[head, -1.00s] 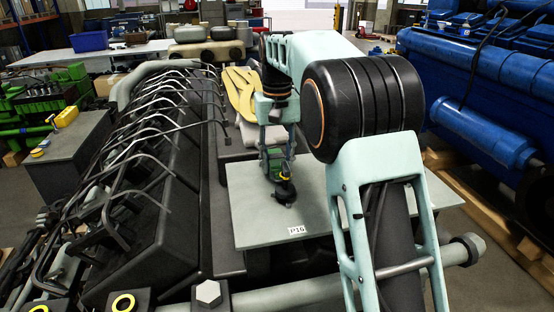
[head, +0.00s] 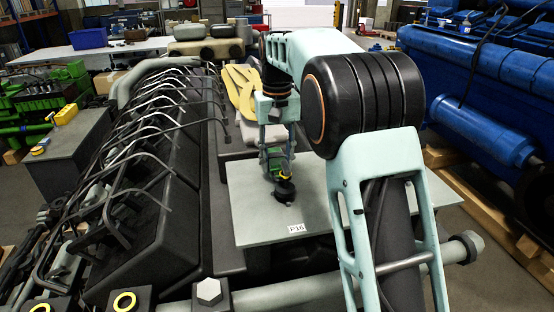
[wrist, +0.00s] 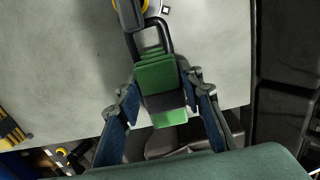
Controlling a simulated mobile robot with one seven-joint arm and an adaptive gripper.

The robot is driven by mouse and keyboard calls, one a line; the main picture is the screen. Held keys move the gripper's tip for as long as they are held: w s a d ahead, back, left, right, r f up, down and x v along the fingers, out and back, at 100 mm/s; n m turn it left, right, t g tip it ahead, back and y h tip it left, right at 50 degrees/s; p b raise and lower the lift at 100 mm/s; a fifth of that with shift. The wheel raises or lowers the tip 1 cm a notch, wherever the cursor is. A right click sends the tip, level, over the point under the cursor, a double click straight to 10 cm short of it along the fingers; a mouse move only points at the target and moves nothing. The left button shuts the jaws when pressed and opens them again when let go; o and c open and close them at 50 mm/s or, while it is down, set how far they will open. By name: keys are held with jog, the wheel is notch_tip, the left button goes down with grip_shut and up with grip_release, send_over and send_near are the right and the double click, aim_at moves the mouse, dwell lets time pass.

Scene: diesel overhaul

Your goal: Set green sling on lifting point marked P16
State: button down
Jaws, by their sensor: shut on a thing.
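The green sling (wrist: 157,84) is a folded green strap with a dark band, between my gripper's fingers in the wrist view. My gripper (wrist: 158,92) is shut on it. A dark metal loop (wrist: 166,38) runs from the sling's far end to the lifting point (wrist: 150,8), which has a yellow ring and is cut off by the top edge. In the head view the lifting point (head: 285,190) is a black fitting on the grey plate, just behind the white P16 label (head: 296,227). My gripper (head: 275,158) is right above it. I cannot tell whether the loop is hooked on.
The grey plate (head: 262,228) is mostly bare around the lifting point. Dark engine pipes (head: 150,140) stand to its left. Yellow slings (head: 240,88) lie behind it. A blue engine (head: 490,130) stands at the right.

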jog(key=shift+f+b, duration=0.4)
jog(key=shift+f, duration=0.4)
dwell(0.5)
jog(key=c, duration=1.2)
grip_release()
jog(key=shift+c, duration=0.2)
notch_tip(320, 180, up, 12)
